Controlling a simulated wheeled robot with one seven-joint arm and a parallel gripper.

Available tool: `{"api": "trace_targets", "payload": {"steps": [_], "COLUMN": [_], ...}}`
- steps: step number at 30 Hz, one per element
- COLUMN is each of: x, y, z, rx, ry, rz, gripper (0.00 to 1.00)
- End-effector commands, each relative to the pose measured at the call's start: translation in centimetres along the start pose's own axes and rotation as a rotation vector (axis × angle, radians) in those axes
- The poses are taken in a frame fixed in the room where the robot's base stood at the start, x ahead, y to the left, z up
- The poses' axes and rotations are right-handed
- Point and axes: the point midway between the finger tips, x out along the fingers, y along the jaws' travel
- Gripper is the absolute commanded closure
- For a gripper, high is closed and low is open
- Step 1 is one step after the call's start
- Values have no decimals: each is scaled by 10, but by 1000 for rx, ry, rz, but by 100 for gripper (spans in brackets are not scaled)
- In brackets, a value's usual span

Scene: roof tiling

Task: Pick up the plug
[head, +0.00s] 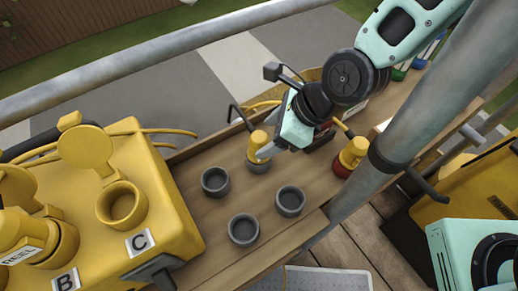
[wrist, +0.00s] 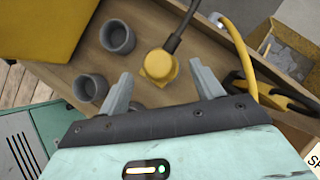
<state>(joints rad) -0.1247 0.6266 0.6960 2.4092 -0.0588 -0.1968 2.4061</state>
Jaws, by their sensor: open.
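A yellow plug (head: 258,140) with a black cable stands on or in a grey cup (head: 257,164) in the wooden tray. In the wrist view the plug (wrist: 158,66) lies just ahead of my gripper, roughly centred between the fingertips, its cable running up and right. My gripper (head: 268,148) is open and comes down close beside the plug in the head view. In the wrist view its two grey fingers (wrist: 161,80) are spread with nothing held. Whether a finger touches the plug I cannot tell. A second yellow plug with a red collar (head: 352,154) stands to the right.
Three empty grey cups, one nearest the front (head: 243,230), stand in the wooden tray (head: 200,212). A yellow box (head: 170,215) with sockets marked B and C is at left. A grey pole (head: 400,130) crosses at right. A tool with black-and-yellow handles (wrist: 270,92) lies right of my gripper.

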Motion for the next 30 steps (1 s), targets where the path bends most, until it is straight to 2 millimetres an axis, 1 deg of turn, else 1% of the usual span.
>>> {"api": "trace_targets", "payload": {"steps": [1, 3, 8, 18, 22, 28, 29, 30], "x": [6, 11, 18, 60, 66, 66, 66, 66], "y": [1, 0, 0, 1, 1, 0, 0, 0], "z": [0, 0, 0, -2, -2, -2, -2, -2], "rx": [-2, -1, 0, -2, -2, -1, -1, -1], "ry": [1, 1, 1, 1, 1, 1, 1, 1], "rz": [3, 1, 1, 2, 1, 0, 0, 0], "gripper": [34, 34, 34, 34, 34, 34, 40, 51]}}
